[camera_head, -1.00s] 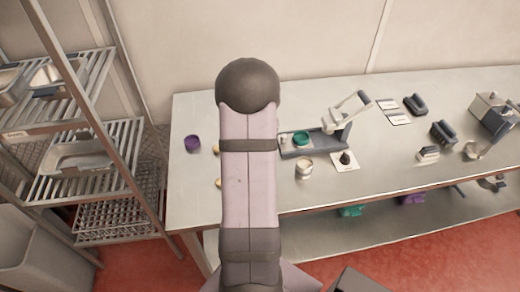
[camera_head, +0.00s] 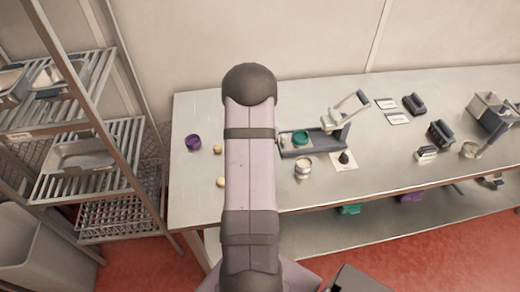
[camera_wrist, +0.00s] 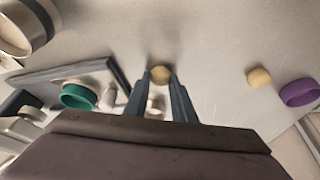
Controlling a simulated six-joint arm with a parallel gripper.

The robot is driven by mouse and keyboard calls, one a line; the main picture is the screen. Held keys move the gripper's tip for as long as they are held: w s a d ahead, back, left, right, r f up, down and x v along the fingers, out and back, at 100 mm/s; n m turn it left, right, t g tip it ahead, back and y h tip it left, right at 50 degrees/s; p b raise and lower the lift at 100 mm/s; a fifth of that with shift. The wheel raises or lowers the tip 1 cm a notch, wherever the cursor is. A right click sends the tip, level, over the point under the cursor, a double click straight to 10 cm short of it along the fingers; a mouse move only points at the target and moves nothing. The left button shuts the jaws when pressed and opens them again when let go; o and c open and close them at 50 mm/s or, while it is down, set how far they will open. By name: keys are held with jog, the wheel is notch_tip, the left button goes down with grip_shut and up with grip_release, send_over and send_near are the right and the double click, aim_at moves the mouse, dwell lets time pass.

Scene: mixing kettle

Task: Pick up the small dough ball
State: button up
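A small tan dough ball (camera_wrist: 160,74) shows in the wrist view right at the tips of my gripper (camera_wrist: 161,80). The two dark fingers stand apart, one on each side of it. I cannot tell whether they touch it. Another dough ball (camera_wrist: 259,77) lies to the right, beside the purple container (camera_wrist: 300,92). In the head view, two dough balls (camera_head: 217,149) lie on the table left of my arm, one nearer the front edge (camera_head: 221,182). My arm hides the gripper and the ball at its tips there.
The steel table (camera_head: 190,195) also holds a grey tray (camera_head: 318,150) with a teal container (camera_head: 300,138), a metal cup (camera_head: 303,167) and a pale lever device (camera_head: 345,112). A purple container (camera_head: 193,142) stands at the left. A wire rack (camera_head: 85,150) stands beyond the table's left edge.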

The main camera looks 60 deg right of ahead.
jog(key=shift+r, duration=0.1)
dwell(0.3)
notch_tip(320, 180, up, 10)
jog(key=b, duration=0.2)
jog(key=s+d+f+p, duration=0.1)
jog(key=s+d, duration=0.1)
jog(key=s+d+f+m+p, duration=0.1)
jog(key=s+d, duration=0.1)
jog(key=s, duration=0.1)
jog(key=s+d+f+m+p, duration=0.1)
jog(key=s, duration=0.2)
jog(key=shift+s+d+g, duration=0.2)
jog(key=shift+d+g, duration=0.2)
jog(key=shift+m, duration=0.5)
jog(key=d, duration=0.2)
jog(key=s+d, duration=0.1)
jog(key=d, duration=0.1)
jog(key=shift+d+r, duration=0.15)
jog(key=shift+r, duration=0.05)
jog(key=shift+s+d+r+m+g, duration=0.15)
jog(key=shift+d+r+m+g, duration=0.25)
jog(key=shift+r+m, duration=0.25)
jog(key=shift+s+d+r+m+g, duration=0.15)
jog(key=shift+d+r+m+g, duration=0.25)
jog(key=shift+m, duration=0.45)
jog(key=shift+f, duration=0.1)
